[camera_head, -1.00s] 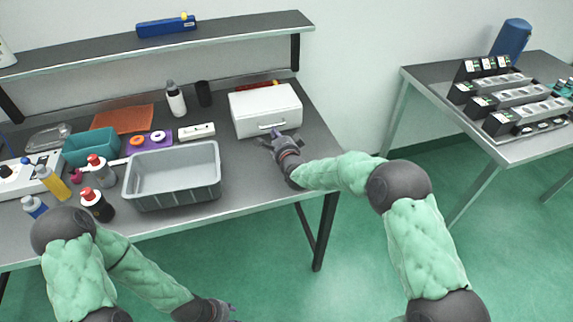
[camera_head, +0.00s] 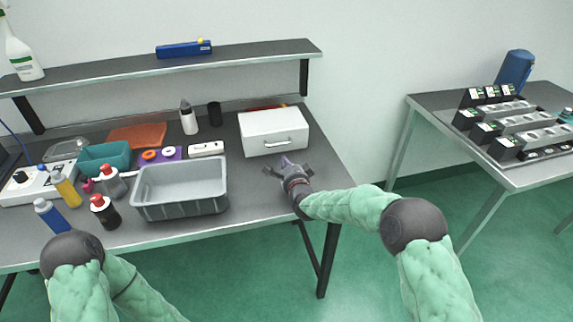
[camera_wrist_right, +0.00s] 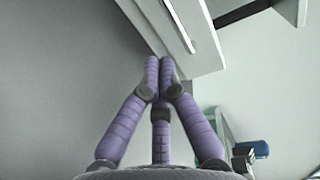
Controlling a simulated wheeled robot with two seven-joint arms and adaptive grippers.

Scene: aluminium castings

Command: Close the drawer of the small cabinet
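The small white cabinet (camera_head: 262,123) stands at the right end of the workbench. Its front bears a horizontal bar handle (camera_head: 275,142); no gap around the drawer front shows in the head view. My right gripper (camera_head: 286,160) is empty, just in front of and below the cabinet's front, apparently a little apart from it. In the right wrist view its purple fingers (camera_wrist_right: 160,66) come together at the tips, and the white front with its handle (camera_wrist_right: 180,22) lies beyond them at upper right. My left gripper is below the head view's edge.
A grey bin (camera_head: 180,206) stands left of my right gripper, with a teal bin (camera_head: 108,160) and several bottles further left. A shelf (camera_head: 120,73) runs above the back. Bare bench top lies between grey bin and cabinet. A second table (camera_head: 435,108) stands right.

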